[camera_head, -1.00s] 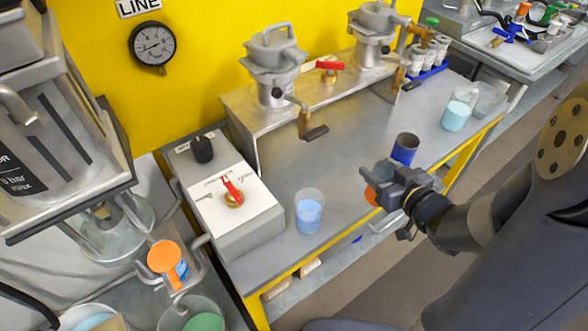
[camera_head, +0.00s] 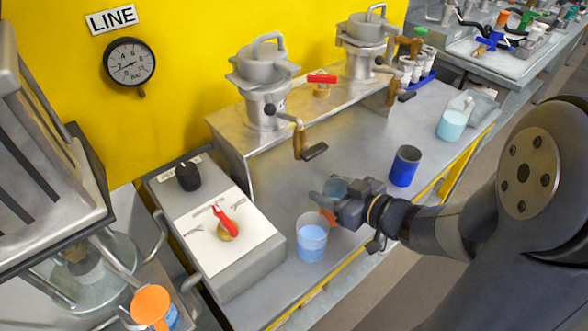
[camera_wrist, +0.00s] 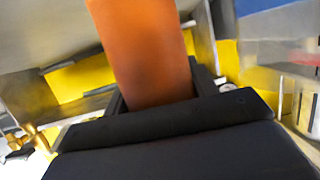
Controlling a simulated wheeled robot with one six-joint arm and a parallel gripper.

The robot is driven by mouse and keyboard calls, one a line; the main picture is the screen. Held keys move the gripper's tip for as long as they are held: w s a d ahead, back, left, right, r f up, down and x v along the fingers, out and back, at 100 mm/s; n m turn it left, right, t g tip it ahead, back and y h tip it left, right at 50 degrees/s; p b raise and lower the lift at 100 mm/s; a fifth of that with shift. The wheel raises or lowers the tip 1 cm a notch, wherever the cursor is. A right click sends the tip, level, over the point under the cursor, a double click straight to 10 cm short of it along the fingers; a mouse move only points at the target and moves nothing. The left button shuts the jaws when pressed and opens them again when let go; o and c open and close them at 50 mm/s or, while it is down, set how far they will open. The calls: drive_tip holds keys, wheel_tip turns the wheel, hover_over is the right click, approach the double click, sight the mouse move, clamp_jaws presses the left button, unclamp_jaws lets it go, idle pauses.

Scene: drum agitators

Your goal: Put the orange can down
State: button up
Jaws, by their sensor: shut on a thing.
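The orange can (camera_wrist: 148,50) stands between the jaws of my gripper in the wrist view, its top out of frame. In the head view only a small orange part of it (camera_head: 328,216) shows below the fingers. My gripper (camera_head: 334,195) is shut on the can, above the front part of the steel bench (camera_head: 345,150). It is just right of and behind a clear cup of blue liquid (camera_head: 311,240). I cannot tell whether the can touches the bench or the cup.
A blue can (camera_head: 404,167) stands right of my gripper. A control box with a red lever (camera_head: 225,222) is at left. Two metal pots (camera_head: 265,85) stand on a raised shelf behind. A jar of pale blue liquid (camera_head: 454,122) is far right. The bench middle is clear.

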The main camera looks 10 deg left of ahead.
drive_tip(key=w+a, duration=0.1)
drive_tip(key=a, duration=0.1)
drive_tip(key=w+a, duration=0.4)
drive_tip(key=shift+a, duration=0.4)
drive_tip(key=shift+b+x, duration=0.6)
drive_tip(key=shift+x, duration=1)
drive_tip(key=shift+d+f, duration=0.1)
drive_tip(key=shift+f, duration=0.2)
drive_tip(key=shift+f, duration=0.2)
drive_tip(key=o, duration=1.1)
